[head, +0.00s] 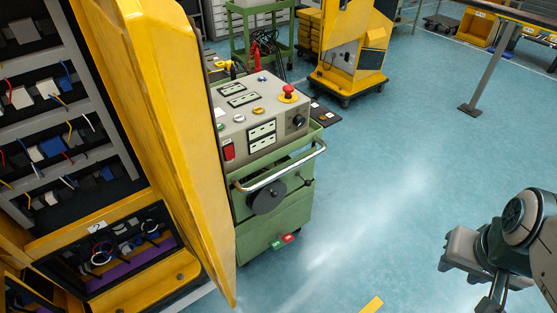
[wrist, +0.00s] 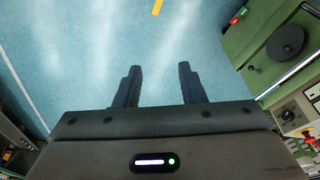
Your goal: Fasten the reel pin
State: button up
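A round black reel (head: 267,197) is mounted on the front of a green cart (head: 262,226), below its chrome handle. It also shows in the wrist view (wrist: 287,41) at the upper right. A small dark knob (head: 308,182) sits to the right of the reel; I cannot tell whether it is the reel pin. My gripper (wrist: 158,86) is open and empty, its two dark fingers apart over bare floor. In the head view my arm is at the lower right, well away from the cart.
An open yellow cabinet door (head: 180,130) stands left of the cart, with wired shelves behind it. A control panel (head: 262,115) with a red button tops the cart. A yellow wheeled machine (head: 350,50) stands behind. The blue floor (head: 385,170) between arm and cart is clear.

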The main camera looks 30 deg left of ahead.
aim_at(308, 183)
jog(key=u, duration=0.3)
jog(key=i, duration=0.25)
jog(key=u, duration=1.2)
jog(key=i, duration=0.4)
